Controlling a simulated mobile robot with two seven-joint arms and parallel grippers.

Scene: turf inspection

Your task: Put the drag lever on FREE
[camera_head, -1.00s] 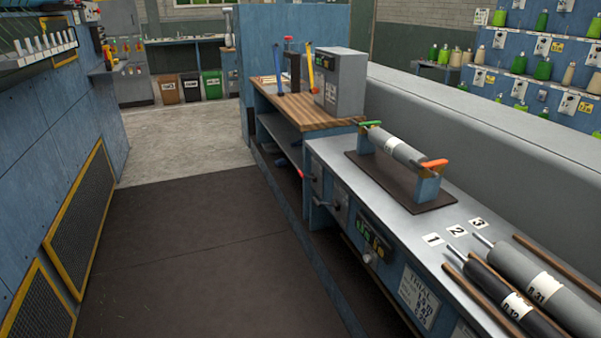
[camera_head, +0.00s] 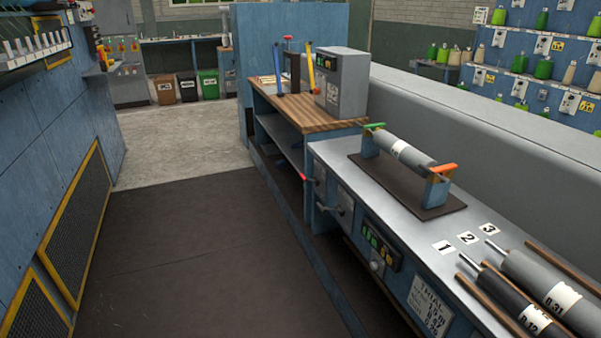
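A lever with a red tip (camera_head: 307,178) sticks out at the left end of the grey bench (camera_head: 330,155), low on its front side. A second, dark handle (camera_head: 331,210) is below it on the bench front. I cannot tell which of them is the drag lever, and no FREE mark is readable. A control panel (camera_head: 381,245) with green lit displays and a round knob (camera_head: 376,267) is further along the front. A grey roller (camera_head: 405,155) rests on a stand with green and orange end latches. Neither of my grippers is in view.
Dark floor matting (camera_head: 190,260) is clear left of the bench. A wooden-topped bench (camera_head: 300,108) with a grey box (camera_head: 341,80) stands behind. Rollers (camera_head: 552,290) lie near number cards at right. Mesh panels (camera_head: 72,240) line the left wall.

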